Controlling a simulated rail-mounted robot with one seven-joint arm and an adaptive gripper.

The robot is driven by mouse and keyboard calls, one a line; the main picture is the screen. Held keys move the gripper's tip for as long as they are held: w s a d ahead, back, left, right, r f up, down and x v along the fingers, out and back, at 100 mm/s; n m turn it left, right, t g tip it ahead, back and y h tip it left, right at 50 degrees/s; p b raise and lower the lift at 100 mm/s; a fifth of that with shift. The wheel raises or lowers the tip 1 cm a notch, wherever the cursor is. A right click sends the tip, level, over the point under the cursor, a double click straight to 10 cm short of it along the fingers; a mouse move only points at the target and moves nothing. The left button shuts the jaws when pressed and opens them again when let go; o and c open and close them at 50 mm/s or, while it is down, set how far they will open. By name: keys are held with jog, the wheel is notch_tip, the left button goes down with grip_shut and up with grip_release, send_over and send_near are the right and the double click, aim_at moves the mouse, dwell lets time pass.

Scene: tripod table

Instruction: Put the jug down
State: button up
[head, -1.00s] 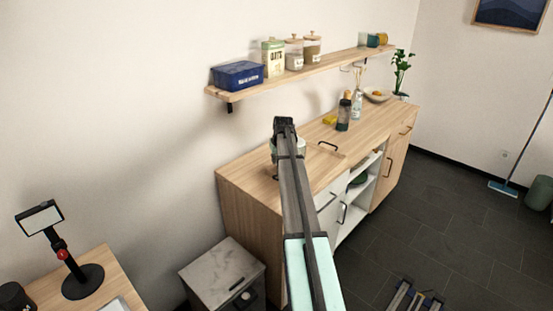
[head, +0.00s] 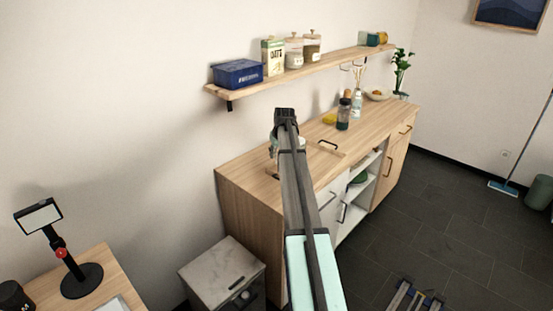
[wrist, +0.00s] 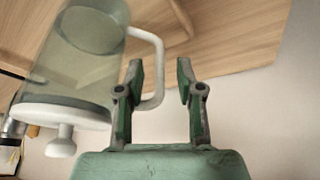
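The jug (wrist: 82,55) is a clear glass cylinder with a white lid (wrist: 62,115) and a white handle (wrist: 157,70). It fills the left of the wrist view, which shows it upside down, with its base end towards the wooden worktop. I cannot tell for sure whether the base touches the wood. My gripper (wrist: 158,75) is open. Its two fingers are apart, with the outer part of the handle in the gap and clear room beside the right finger. In the head view my arm hides the gripper and most of the jug.
The wooden sideboard (head: 240,170) runs along the wall under a shelf (head: 330,66) with a blue box and canisters. A dark bottle (head: 343,115) and a small tray (head: 324,158) are on the sideboard. Bare worktop shows between them.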

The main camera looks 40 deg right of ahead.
jog(key=b+v, duration=0.1)
jog(key=v, duration=0.7)
jog(key=shift+r, duration=0.2)
jog(key=shift+s, duration=0.1)
